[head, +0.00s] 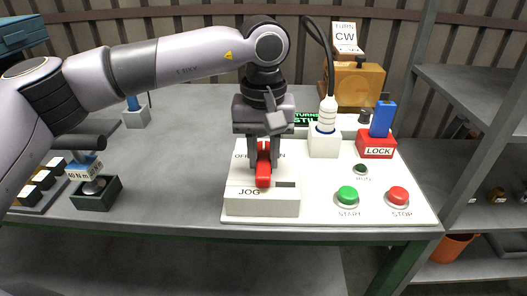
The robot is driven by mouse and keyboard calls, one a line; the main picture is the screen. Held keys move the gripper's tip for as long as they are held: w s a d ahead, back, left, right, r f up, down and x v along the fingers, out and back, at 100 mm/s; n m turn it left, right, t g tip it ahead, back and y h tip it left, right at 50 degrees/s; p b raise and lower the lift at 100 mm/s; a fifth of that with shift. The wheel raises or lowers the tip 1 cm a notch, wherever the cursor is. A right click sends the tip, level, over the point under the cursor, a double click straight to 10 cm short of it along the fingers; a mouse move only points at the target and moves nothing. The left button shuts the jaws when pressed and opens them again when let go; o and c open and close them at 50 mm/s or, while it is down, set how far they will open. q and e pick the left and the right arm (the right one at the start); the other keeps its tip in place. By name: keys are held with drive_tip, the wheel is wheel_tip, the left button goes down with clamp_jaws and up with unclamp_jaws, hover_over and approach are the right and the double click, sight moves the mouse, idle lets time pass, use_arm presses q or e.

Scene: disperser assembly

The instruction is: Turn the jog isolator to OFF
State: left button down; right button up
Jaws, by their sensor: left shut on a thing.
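The jog isolator (262,202) is a white box marked JOG at the front left of the white control panel (320,208). Its red handle (263,176) points toward the front of the box. My left gripper (263,165) comes down from above with its fingers on either side of the red handle, shut on it. My right gripper is not in view.
On the panel stand a green START button (347,194), a red STOP button (397,196), a red LOCK block (376,146) with a blue piece, and a white cabled plug (326,125). A green box (95,193) sits left. Grey table lies clear between.

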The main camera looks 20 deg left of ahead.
use_arm(q)
drive_tip(key=n, duration=0.8)
drive_tip(key=shift+n+b, duration=0.3)
drive_tip(key=shift+b, duration=0.05)
drive_tip(key=n, duration=0.4)
drive_tip(key=shift+n, duration=2.6)
drive_tip(key=shift+r+b, duration=0.1)
drive_tip(key=shift+b, duration=0.2)
drive_tip(key=c, duration=0.9)
unclamp_jaws()
